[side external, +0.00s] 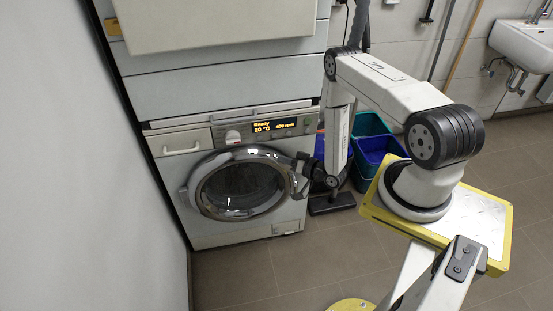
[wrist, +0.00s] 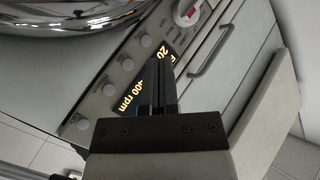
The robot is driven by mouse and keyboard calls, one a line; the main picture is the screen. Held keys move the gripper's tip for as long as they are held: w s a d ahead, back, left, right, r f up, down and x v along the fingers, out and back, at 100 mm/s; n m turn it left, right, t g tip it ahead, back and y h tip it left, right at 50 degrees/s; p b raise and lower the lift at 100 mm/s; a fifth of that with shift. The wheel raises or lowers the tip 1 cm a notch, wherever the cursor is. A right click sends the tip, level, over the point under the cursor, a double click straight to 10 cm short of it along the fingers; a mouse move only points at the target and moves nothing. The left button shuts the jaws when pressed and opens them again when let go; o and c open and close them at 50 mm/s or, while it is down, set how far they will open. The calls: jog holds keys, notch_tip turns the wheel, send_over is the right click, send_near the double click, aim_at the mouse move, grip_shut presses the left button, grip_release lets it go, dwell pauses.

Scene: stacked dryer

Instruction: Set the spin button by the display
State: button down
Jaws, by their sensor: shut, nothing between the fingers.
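In the wrist view the display (wrist: 125,103) lies partly behind my gripper. A row of round grey buttons (wrist: 109,89) runs beside it. I cannot read their labels, so I cannot tell which one is the spin button. My gripper (wrist: 158,62) is shut and empty, its fingers over the display in the wrist view.
A dial (side external: 233,137) with a red mark sits left of the display; it shows in the wrist view too (wrist: 188,14). The chrome-rimmed door (side external: 241,185) bulges below. Blue and green bins (side external: 372,145) stand right of the machine. Another appliance (side external: 220,75) is stacked above.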

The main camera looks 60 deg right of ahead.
aim_at(269, 136)
jog(key=shift+w+d, duration=0.1)
jog(key=shift+w+d, duration=3.05)
jog(key=shift+w+d, duration=0.55)
dwell(1.5)
jog(key=shift+s+a, duration=0.1)
jog(key=shift+s, duration=0.05)
jog(key=shift+s+a, duration=0.4)
jog(key=shift+a, duration=0.05)
jog(key=shift+s+a, duration=0.1)
jog(key=shift+s, duration=0.05)
dwell(0.4)
jog(key=shift+s+a, duration=1.65)
jog(key=shift+w+r, duration=0.1)
